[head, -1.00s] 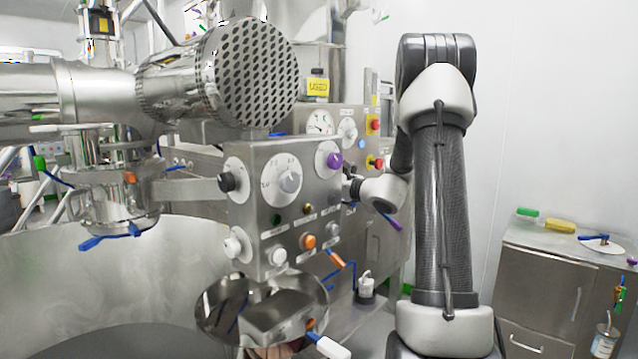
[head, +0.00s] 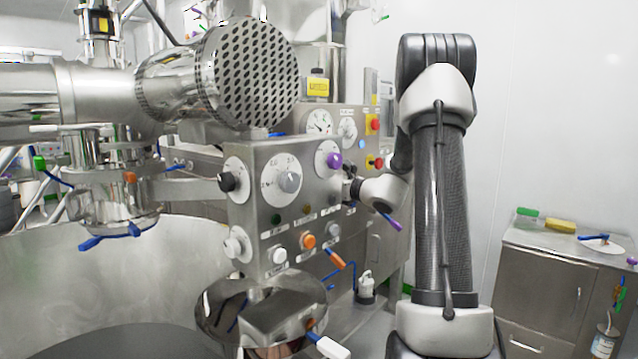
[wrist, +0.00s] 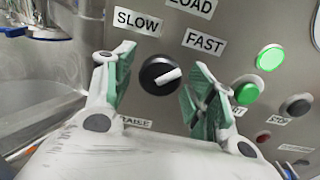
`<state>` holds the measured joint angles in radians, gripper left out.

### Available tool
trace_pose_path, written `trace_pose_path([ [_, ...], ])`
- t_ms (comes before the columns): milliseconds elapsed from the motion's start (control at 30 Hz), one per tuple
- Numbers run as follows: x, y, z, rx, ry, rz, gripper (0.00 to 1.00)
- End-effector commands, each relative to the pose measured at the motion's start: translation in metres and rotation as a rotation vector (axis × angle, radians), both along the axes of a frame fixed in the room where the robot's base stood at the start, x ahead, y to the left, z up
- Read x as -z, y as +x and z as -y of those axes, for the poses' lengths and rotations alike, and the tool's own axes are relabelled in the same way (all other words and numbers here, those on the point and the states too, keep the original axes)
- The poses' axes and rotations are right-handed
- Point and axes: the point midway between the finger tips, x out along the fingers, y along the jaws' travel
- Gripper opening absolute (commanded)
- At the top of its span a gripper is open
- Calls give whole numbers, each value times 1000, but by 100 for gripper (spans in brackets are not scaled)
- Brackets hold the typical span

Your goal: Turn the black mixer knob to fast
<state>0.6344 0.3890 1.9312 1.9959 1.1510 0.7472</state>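The black mixer knob (wrist: 157,76) is round with a white pointer bar, in the wrist view. The bar lies slanted, with its right end slightly higher, on the side of the FAST label (wrist: 204,41). The SLOW label (wrist: 138,21) is above and left of the knob. My gripper (wrist: 160,68) is open, with one green-padded finger on each side of the knob. A gap shows at the left; the right pad is close to the knob, and contact is unclear. In the head view my gripper (head: 350,184) is partly hidden behind a steel control box.
In the head view, the steel control box (head: 290,240) with dials stands left of my gripper.

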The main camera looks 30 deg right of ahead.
Motion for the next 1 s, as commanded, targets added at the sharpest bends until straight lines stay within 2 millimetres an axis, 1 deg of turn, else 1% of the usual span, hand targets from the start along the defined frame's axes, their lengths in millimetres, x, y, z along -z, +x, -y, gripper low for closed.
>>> trace_pose_path([
  [267, -1, 0, 0, 0, -2, 2, 60],
  [367, -1, -4, 2, 1, -2, 2, 60],
  [467, -1, -17, 7, 2, -2, 2, 60],
  [700, -1, -67, 26, 4, -2, 2, 60],
  [800, -1, -86, 33, 4, -1, 1, 60],
  [900, -1, -100, 38, 3, -1, 3, 60],
  [1000, 0, -109, 40, 2, -1, 1, 60],
])
